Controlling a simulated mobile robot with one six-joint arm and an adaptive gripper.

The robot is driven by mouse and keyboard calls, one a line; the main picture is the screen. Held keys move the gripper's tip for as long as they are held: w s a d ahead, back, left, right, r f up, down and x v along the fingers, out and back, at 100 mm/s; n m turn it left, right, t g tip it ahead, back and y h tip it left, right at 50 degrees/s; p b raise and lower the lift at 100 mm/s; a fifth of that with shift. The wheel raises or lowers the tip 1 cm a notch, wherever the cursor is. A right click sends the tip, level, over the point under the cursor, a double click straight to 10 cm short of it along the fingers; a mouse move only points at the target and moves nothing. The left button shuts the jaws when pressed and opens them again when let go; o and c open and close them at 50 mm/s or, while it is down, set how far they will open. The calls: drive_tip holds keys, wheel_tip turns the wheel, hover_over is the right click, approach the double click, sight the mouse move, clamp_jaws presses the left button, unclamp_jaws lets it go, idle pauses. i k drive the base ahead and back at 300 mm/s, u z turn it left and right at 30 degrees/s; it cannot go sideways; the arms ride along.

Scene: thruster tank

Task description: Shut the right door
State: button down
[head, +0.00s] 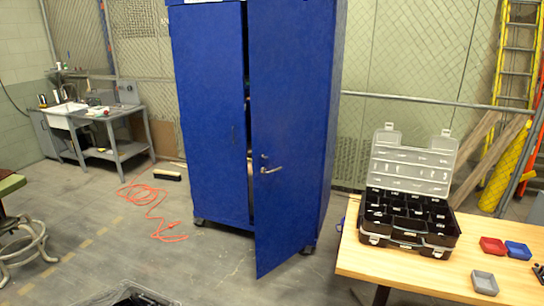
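A tall blue metal cabinet (335,110) stands on casters in the middle of the head view. Its right door (285,120) is ajar, swung out toward me, with its lower free corner standing well forward of the cabinet base. A silver lever handle (271,170) is on this door near its free edge. A dark gap shows between the doors, with a little of the inside visible. The left door (208,110) looks shut. I do not see my gripper in this view.
A wooden table (400,272) at the right holds an open black organizer case (410,215) and small red, blue and grey trays (484,283). An orange cord (150,200) lies on the floor left of the cabinet. Floor before the cabinet (200,265) is clear.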

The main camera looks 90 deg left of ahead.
sight(290, 41)
drive_tip(key=u, duration=1.75)
drive_tip(key=i, duration=1.6)
drive_tip(key=u, duration=1)
